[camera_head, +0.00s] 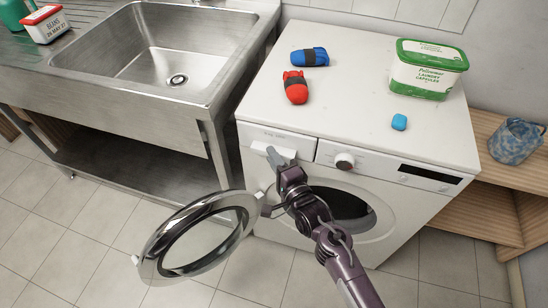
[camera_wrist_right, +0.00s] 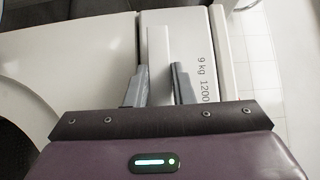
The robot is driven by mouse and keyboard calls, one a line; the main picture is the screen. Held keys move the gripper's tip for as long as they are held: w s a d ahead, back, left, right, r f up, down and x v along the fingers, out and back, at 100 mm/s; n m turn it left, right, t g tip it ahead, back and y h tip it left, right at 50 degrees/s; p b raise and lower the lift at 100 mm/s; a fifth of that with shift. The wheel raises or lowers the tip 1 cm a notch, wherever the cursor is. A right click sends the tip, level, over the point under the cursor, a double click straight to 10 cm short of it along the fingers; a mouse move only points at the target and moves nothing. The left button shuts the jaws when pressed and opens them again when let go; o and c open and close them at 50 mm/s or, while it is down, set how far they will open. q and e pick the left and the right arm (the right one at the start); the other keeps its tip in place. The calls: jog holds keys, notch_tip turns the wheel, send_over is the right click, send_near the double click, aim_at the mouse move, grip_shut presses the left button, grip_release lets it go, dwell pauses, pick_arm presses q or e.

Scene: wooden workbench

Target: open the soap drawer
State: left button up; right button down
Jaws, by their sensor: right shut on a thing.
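The soap drawer (camera_head: 298,147) is the white panel at the upper left of the washing machine's front; it looks flush with the control panel. My right gripper (camera_head: 275,157) is at the drawer front, its fingers reaching up to it from below. In the right wrist view, my right gripper (camera_wrist_right: 160,85) has one grey finger on each side of the drawer's white handle (camera_wrist_right: 157,52) and is shut on it. Part of the drawer front is hidden behind the fingers in the head view. My left gripper is not in view.
The round machine door (camera_head: 152,243) stands open to the left, close to my right arm. On the machine top (camera_head: 350,75) lie a red bundle (camera_head: 296,88), a blue bundle (camera_head: 310,57), a blue capsule (camera_head: 399,122) and a laundry capsule tub (camera_head: 428,70). A steel sink (camera_head: 120,75) stands left.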

pick_arm(q)
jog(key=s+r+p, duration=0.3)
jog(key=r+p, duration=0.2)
jog(key=p, duration=0.2)
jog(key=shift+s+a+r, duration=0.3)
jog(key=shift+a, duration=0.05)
pick_arm(e)
jog(key=s+a, duration=0.3)
jog(key=s, duration=0.6)
jog(key=s+a, duration=0.3)
jog(key=s, duration=0.6)
jog(key=shift+d, duration=0.1)
jog(key=c, duration=1.2)
grip_release()
jog(key=shift+c, duration=0.2)
pick_arm(q)
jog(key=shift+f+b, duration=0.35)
jog(key=shift+b, duration=0.05)
pick_arm(e)
jog(key=v, duration=0.7)
jog(key=shift+s+d, duration=0.2)
jog(key=shift+s, duration=0.15)
